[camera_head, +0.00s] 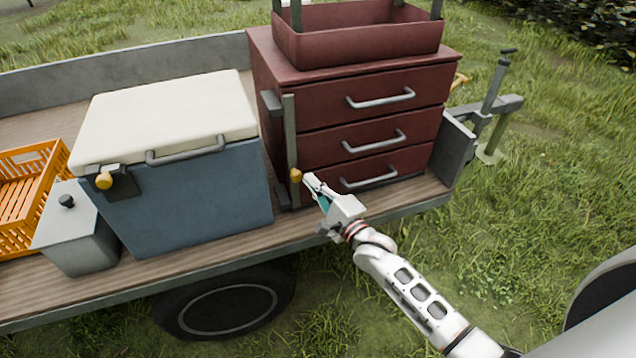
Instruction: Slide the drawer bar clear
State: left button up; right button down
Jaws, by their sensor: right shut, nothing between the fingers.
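The drawer bar (290,140) is a grey upright strip at the left front edge of the dark red drawer cabinet (274,108). A yellow-orange knob (296,175) sticks out from its lower part. The bar stands beside the left ends of three drawers with grey handles. My right gripper (308,180) is shut and empty, its fingertips just right of the knob. I cannot tell whether they touch it. My left gripper is not in view.
A blue cool box (200,200) with a cream lid stands left of the cabinet. Further left are a grey bin (82,245) and an orange crate (20,205). All stand on a wooden trailer bed (215,248). Open grass lies in front and right.

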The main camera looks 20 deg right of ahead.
aim_at(296, 182)
jog(key=a+p, duration=0.1)
jog(key=a, duration=0.2)
jog(key=shift+a+r, duration=0.1)
jog(key=shift+r, duration=0.05)
jog(key=shift+s+a, duration=0.1)
jog(key=shift+a, duration=0.1)
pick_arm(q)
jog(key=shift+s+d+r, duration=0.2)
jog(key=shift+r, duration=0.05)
pick_arm(e)
jog(key=shift+f, duration=0.2)
